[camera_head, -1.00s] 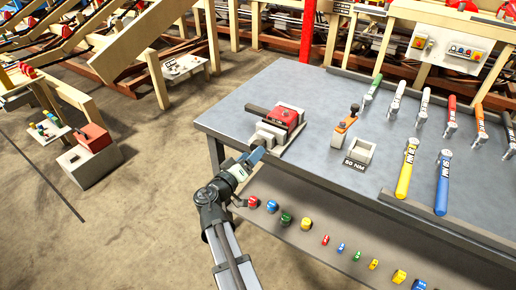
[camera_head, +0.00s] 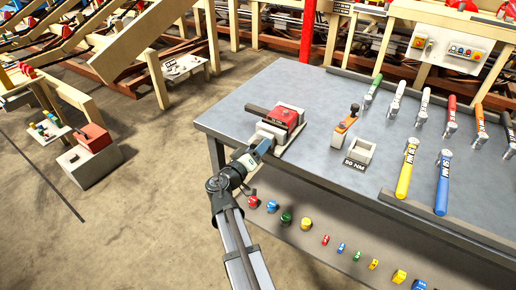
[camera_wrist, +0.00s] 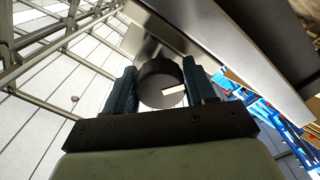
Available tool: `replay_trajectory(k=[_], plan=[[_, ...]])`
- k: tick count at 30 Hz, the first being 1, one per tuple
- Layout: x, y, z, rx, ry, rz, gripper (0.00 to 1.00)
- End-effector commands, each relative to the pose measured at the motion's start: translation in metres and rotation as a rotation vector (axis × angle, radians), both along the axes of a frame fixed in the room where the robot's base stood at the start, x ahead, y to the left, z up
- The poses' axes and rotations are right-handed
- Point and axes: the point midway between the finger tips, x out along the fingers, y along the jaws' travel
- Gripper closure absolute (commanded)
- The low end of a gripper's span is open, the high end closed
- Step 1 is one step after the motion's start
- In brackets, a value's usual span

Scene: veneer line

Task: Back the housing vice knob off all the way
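The housing vice (camera_head: 272,131) stands at the left edge of the grey bench, with a red block (camera_head: 287,117) in it. My gripper (camera_head: 262,149) is at the front end of the vice. In the wrist view, the dark round vice knob (camera_wrist: 157,82) sits between the two blue fingers of my gripper (camera_wrist: 162,90). The fingers lie against both sides of the knob. A pale mark shows on the knob's face. The knob is hidden by the gripper in the head view.
Several coloured torque wrenches lie further right. A lower shelf (camera_head: 300,242) holds small coloured parts.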

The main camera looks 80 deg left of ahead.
Motion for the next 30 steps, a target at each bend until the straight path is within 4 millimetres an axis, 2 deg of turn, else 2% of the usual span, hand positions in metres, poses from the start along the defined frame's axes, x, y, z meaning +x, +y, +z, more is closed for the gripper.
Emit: replay_trajectory(k=[1,10,30], plan=[[-0.0001,-0.0001,0.0,0.0,0.0,0.0,0.5],[-0.0001,-0.0001,0.0,0.0,0.0,0.0,0.79],[0.0003,-0.0007,-0.0003,-0.083,-0.082,-0.001,0.79]])
